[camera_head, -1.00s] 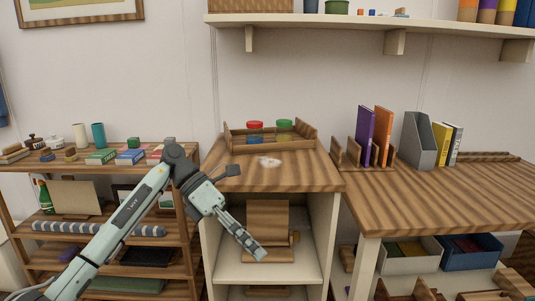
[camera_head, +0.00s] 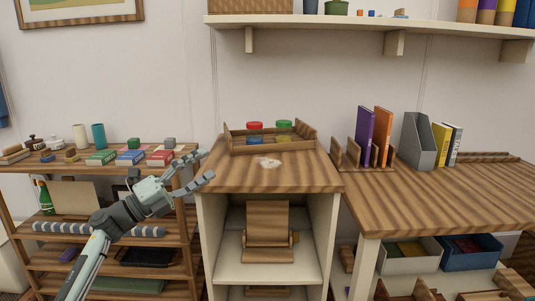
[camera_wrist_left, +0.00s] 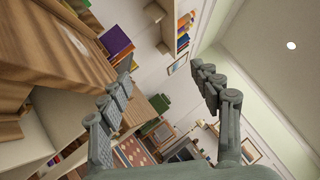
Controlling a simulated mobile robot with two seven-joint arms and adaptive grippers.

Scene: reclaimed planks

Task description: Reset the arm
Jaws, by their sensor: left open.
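My left gripper (camera_head: 203,169) is open and empty in the head view, in front of the right end of the left shelf unit and just left of the wooden cabinet. Its fingers point up and to the right. In the left wrist view its two fingers (camera_wrist_left: 165,95) are spread wide, with only the room showing between them. My left arm (camera_head: 110,228) comes in from the lower left, bent at the wrist. My right gripper is in neither view.
The wooden cabinet (camera_head: 230,177) carries a tray (camera_head: 300,142) with red, green and blue items. A shelf unit (camera_head: 180,242) with books stands left. A desk (camera_head: 450,195) with books and a grey file holder (camera_head: 418,140) stands right. A wall shelf (camera_head: 350,22) hangs above.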

